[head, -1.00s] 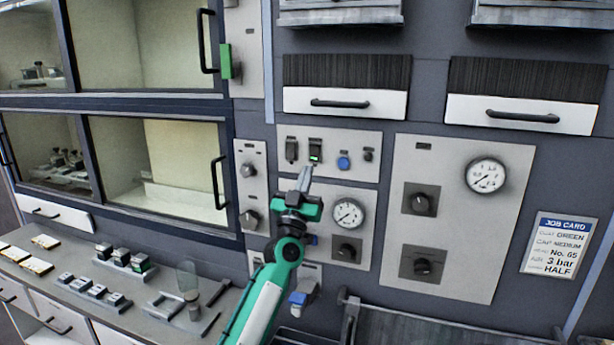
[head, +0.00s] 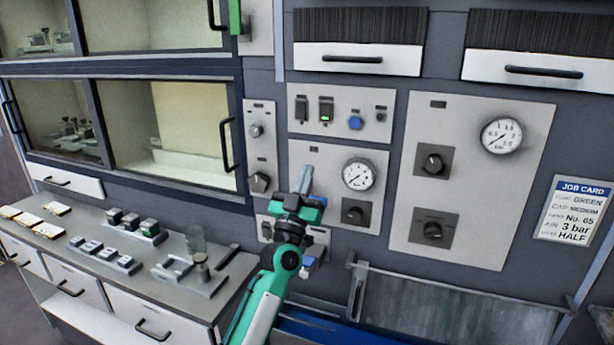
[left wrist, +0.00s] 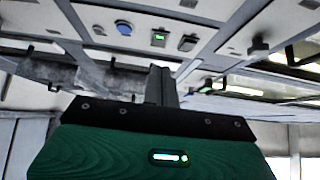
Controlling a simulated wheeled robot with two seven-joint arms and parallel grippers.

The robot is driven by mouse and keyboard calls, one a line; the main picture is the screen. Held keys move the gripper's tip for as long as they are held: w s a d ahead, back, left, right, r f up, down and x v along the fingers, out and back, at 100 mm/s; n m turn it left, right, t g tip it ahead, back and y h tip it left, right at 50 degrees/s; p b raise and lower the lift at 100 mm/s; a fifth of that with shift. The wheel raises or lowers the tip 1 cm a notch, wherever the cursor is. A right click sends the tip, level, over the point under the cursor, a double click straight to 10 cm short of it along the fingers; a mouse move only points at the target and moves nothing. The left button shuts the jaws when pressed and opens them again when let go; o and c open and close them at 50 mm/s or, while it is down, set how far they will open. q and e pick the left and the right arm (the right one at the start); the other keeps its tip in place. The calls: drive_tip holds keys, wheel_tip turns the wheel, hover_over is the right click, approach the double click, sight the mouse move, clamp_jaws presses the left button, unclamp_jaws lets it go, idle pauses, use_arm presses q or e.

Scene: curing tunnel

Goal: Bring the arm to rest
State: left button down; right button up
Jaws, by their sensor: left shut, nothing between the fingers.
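My left gripper (head: 306,180) is in the middle of the head view, its arm rising from the bottom edge. Its fingers are shut with nothing between them and point up in front of the panel with the small gauge. In the left wrist view the shut fingers (left wrist: 160,85) stick out beyond the green gripper body. They appear apart from the switch panel (head: 340,117), which has a lit green rocker switch (head: 326,112) and a blue button (head: 355,123). My right gripper is not in view.
A small gauge (head: 358,174) and knob lie right of my gripper. A larger panel (head: 478,200) and the job card (head: 574,208) are further right. Cabinets with glass doors (head: 165,125) stand left, above a counter (head: 75,220) holding small blocks and a fixture.

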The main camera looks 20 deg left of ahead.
use_arm(q)
drive_tip(key=shift+s, duration=0.1)
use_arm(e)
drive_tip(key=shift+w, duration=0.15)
use_arm(q)
drive_tip(key=s+d+f+m+g+h, duration=0.25)
drive_tip(key=s+f+g, duration=0.45)
drive_tip(key=f, duration=0.7)
drive_tip(key=s+d+f+m+g+h, duration=0.25)
drive_tip(key=s+d+f+g, duration=0.2)
drive_tip(key=s+f, duration=0.6)
drive_tip(key=s+a+f+n+g+y, duration=0.15)
drive_tip(key=s+f+g, duration=0.3)
drive_tip(key=s, duration=0.45)
drive_tip(key=s+a+f+n+g+y, duration=0.1)
drive_tip(key=s+a+f+g+y, duration=0.15)
drive_tip(key=s+f, duration=0.5)
drive_tip(key=s+a+f+n+g+y, duration=0.1)
drive_tip(key=s+a+f+g+y, duration=0.2)
drive_tip(key=s, duration=0.7)
wheel_tip(320, 180, down, 32)
drive_tip(key=s+g+h, duration=0.1)
drive_tip(key=g, duration=0.1)
drive_tip(key=s+a+f+g, duration=0.1)
drive_tip(key=s+a+f, duration=0.2)
drive_tip(key=s+f, duration=1.6)
drive_tip(key=shift+a, duration=0.15)
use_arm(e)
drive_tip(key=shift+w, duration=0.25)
